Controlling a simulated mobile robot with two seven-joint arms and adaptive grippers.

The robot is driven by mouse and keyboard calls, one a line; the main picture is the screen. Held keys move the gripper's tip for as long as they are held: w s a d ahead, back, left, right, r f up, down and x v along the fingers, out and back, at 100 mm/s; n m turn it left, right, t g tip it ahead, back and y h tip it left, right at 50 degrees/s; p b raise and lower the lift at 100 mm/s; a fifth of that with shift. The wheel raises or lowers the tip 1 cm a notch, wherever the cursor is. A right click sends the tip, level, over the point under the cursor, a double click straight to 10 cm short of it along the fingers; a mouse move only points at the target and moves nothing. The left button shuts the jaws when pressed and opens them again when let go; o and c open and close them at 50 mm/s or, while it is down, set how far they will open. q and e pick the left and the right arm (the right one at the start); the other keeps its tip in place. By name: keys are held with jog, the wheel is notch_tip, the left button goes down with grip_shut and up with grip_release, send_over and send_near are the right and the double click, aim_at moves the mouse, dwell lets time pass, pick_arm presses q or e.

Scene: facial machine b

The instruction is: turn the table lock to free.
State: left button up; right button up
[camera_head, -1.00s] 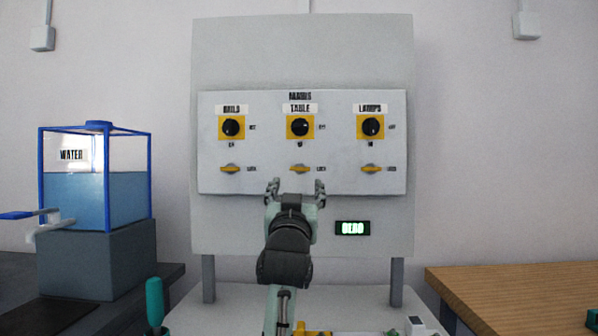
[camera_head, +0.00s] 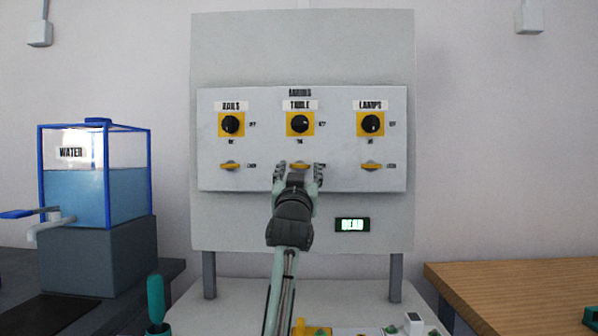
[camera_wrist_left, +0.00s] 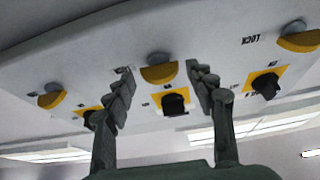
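The table lock is a small yellow turn-knob (camera_head: 300,166) on the white panel, below the black knob (camera_head: 300,124) labelled TABLE. My left gripper (camera_head: 298,172) is in front of it, with its fingers open to either side of the lock as seen from the head. The left wrist view shows the panel upside down. There, the yellow lock (camera_wrist_left: 159,73) lies between the tips of my open left gripper (camera_wrist_left: 163,82), and the gap between them looks empty. I cannot tell whether a finger touches the lock. My right gripper is not in view.
Similar yellow locks sit at left (camera_head: 230,166) and right (camera_head: 371,166), under the RAILS and LAMPS knobs. A small lit display (camera_head: 352,225) is below the panel. A water tank (camera_head: 95,185) stands left, a wooden table (camera_head: 520,285) right.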

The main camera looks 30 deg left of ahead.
pick_arm(q)
jog(key=c, duration=0.8)
jog(key=shift+n+g+y, duration=0.3)
jog(key=shift+n, duration=0.3)
jog(key=o, duration=1.1)
jog(key=shift+o, duration=0.2)
jog(key=v, duration=1.2)
